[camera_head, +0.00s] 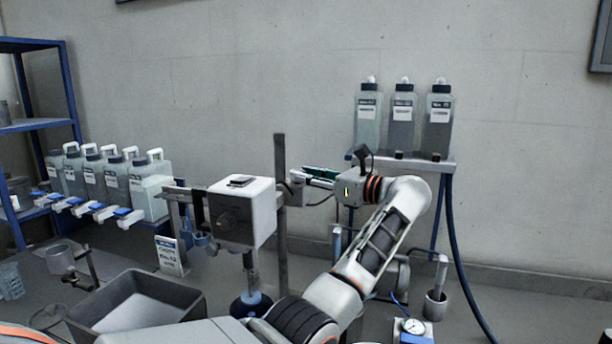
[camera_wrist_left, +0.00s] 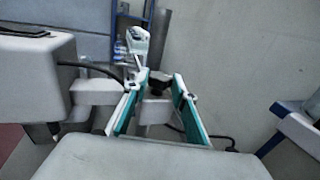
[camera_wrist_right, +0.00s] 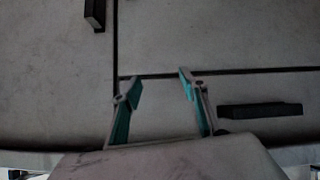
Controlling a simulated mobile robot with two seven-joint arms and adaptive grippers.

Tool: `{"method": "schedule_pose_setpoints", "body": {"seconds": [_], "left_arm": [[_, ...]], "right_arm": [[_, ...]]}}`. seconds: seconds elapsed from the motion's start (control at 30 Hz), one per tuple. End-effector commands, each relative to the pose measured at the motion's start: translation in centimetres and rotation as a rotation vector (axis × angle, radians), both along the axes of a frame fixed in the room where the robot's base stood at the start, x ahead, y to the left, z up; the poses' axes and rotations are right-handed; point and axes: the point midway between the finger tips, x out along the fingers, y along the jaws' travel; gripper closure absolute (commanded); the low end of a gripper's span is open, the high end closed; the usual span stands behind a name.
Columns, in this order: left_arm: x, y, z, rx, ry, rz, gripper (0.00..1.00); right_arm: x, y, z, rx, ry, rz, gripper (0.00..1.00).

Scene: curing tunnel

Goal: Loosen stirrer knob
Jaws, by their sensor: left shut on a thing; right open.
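The stirrer is a white box-shaped motor head (camera_head: 243,212) clamped on a dark upright rod (camera_head: 281,240). Its shaft runs down into a dark blue round vessel below. My left gripper (camera_head: 308,180) reaches in from the right, behind and right of the rod, at the clamp. In the left wrist view, its teal-padded fingers (camera_wrist_left: 160,84) close around a small dark knob (camera_wrist_left: 157,88) beside the white clamp block. The knob is mostly hidden in the head view. My right gripper (camera_wrist_right: 160,88) is open and empty, facing a flat grey panel with dark handles; it is outside the head view.
A grey tub (camera_head: 190,300) stands left of the stirrer. A raised shelf (camera_head: 440,163) with three bottles stands right of my left gripper. A round gauge (camera_head: 413,326) sits at the front right. A dark cable passes near the clamp.

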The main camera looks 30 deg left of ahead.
Motion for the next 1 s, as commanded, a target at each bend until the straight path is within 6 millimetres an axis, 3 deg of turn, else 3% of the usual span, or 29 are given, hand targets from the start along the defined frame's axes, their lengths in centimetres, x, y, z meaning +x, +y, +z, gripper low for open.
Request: {"method": "schedule_pose_setpoints", "body": {"seconds": [0.5, 1.0], "left_arm": [[0.6, 0.2, 0.0, -0.003, 0.004, 0.148, 0.95], [0.4, 0.0, 0.0, 0.003, 0.0, 0.181, 0.95]], "right_arm": [[-0.6, -0.8, -0.5, -0.012, 0.025, -0.012, 0.57], [-0.7, -1.1, -0.5, -0.012, 0.031, -0.025, 0.57]]}}
